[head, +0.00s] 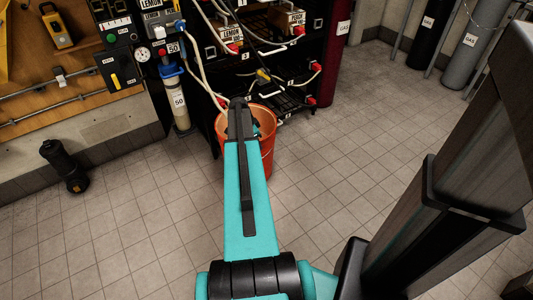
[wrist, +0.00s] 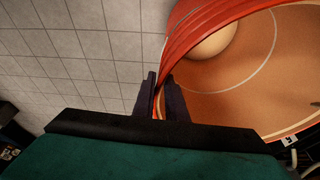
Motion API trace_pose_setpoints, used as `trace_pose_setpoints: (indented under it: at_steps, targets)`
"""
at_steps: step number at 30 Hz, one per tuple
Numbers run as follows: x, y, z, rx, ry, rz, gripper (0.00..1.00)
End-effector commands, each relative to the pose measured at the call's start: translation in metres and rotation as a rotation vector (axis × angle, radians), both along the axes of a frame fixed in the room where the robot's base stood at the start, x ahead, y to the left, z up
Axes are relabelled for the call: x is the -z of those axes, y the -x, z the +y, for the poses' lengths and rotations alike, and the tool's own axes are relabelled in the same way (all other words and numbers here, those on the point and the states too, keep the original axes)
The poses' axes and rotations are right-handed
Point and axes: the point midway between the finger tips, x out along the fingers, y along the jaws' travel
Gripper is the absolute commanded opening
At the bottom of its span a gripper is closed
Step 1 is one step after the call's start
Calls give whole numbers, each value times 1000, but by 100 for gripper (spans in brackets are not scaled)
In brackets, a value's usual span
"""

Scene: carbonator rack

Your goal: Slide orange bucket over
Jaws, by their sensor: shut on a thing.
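The orange bucket (head: 268,158) stands on the tiled floor in front of the black rack, partly hidden behind my arm in the head view. The wrist view looks down into the bucket (wrist: 265,75), with a pale round shape (wrist: 213,42) inside near its wall. My gripper (wrist: 160,97) is shut on the bucket's rim, one dark finger on each side of the wall. In the head view the fingertips are hidden by my arm.
The black rack (head: 315,75) holds boxes, hoses and red connectors just behind the bucket. A filter cylinder (head: 178,103) hangs to its left. Grey tiled floor (head: 345,165) is clear to the right.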

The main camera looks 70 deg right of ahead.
Motion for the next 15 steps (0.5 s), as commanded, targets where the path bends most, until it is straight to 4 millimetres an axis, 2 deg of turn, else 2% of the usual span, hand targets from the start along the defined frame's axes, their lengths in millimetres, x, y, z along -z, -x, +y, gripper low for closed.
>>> trace_pose_setpoints:
  at_steps: [4, 5, 8, 15]
  targets:
    - [0, -1, 1, -3, -2, -1, 0]
    - [0, -1, 1, -3, -2, -1, 17]
    - [0, -1, 1, -3, -2, -1, 34]
    - [2, 0, 1, -2, -5, 1, 34]
